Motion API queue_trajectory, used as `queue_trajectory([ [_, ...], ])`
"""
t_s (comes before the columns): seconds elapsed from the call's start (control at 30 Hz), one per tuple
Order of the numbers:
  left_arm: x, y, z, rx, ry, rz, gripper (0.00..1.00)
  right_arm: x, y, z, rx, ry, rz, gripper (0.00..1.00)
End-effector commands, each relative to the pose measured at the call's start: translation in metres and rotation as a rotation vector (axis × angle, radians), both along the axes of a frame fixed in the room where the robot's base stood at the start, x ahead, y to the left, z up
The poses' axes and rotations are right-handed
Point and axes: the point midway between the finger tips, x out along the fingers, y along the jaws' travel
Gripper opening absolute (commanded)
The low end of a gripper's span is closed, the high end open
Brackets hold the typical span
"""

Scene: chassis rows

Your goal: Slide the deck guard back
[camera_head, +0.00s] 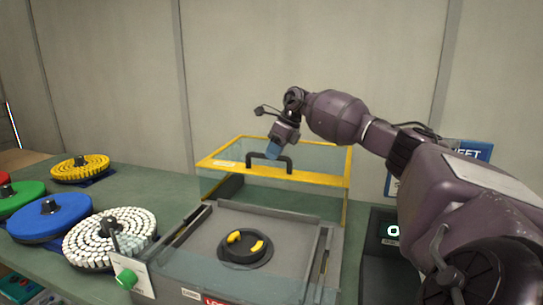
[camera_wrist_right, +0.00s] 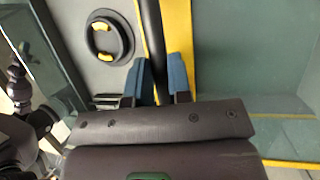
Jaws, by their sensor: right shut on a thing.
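The deck guard (camera_head: 325,179) is a clear box-like cover with a yellow frame and a dark bar handle (camera_head: 284,160) on its front. It stands at the back of the grey machine deck (camera_head: 205,242), and the deck in front of it is uncovered. My right gripper (camera_head: 272,153) is at the handle. In the right wrist view its blue fingers (camera_wrist_right: 160,80) are on both sides of the dark handle bar, shut on it, next to the yellow frame strip. A round dark hub (camera_head: 245,248) with yellow pads sits on the open deck. My left gripper is not in view.
Round racks stand on the green bench at the left: yellow (camera_head: 80,167), blue (camera_head: 50,217), green (camera_head: 20,196) and white (camera_head: 108,236). A green knob (camera_head: 126,279) sticks out at the machine's left corner. A dark scale-like device with a lit display (camera_head: 392,231) stands at the right.

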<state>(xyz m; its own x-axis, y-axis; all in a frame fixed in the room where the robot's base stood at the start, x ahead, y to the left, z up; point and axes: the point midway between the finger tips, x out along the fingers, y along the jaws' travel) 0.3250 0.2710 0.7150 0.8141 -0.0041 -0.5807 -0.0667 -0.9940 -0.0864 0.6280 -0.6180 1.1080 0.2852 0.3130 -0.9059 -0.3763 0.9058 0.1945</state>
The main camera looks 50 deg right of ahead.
Motion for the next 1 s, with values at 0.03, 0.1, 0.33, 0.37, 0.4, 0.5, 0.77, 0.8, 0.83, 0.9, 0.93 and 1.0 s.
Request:
queue_trajectory([
  [0.03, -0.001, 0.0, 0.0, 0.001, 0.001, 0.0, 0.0, 0.0, 0.0, -0.001, 0.0, 0.003, 0.001, 0.0],
  [0.1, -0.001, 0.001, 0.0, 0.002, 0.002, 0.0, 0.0, 0.0, 0.0, -0.001, 0.0, 0.003, 0.001, 0.0],
  [0.33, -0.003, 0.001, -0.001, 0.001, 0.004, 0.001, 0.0, 0.0, 0.001, -0.001, 0.001, 0.002, 0.001, 0.39],
  [0.37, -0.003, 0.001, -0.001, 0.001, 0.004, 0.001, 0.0, 0.0, 0.001, -0.001, 0.001, 0.002, 0.001, 0.43],
  [0.4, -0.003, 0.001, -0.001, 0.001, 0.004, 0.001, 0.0, 0.0, 0.001, -0.001, 0.001, 0.002, 0.001, 0.44],
  [0.5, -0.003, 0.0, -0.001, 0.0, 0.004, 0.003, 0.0, 0.0, 0.001, -0.001, 0.0, 0.002, 0.001, 0.44],
  [0.77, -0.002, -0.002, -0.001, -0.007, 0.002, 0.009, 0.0, -0.002, -0.002, 0.007, -0.001, 0.0, 0.0, 0.44],
  [0.8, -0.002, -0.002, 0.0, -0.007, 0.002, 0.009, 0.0, -0.003, -0.003, 0.011, -0.001, 0.0, 0.0, 0.44],
  [0.83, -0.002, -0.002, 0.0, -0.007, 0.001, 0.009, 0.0, -0.004, -0.004, 0.014, -0.001, -0.001, 0.001, 0.44],
  [0.9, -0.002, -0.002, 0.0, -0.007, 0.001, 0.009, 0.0, -0.007, -0.008, 0.025, -0.001, -0.002, 0.0, 0.44],
  [0.93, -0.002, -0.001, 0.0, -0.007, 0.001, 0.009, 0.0, -0.009, -0.01, 0.03, -0.001, -0.003, 0.0, 0.44],
  [1.0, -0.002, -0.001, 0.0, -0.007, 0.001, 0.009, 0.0, -0.013, -0.014, 0.042, -0.001, -0.001, -0.001, 0.44],
])
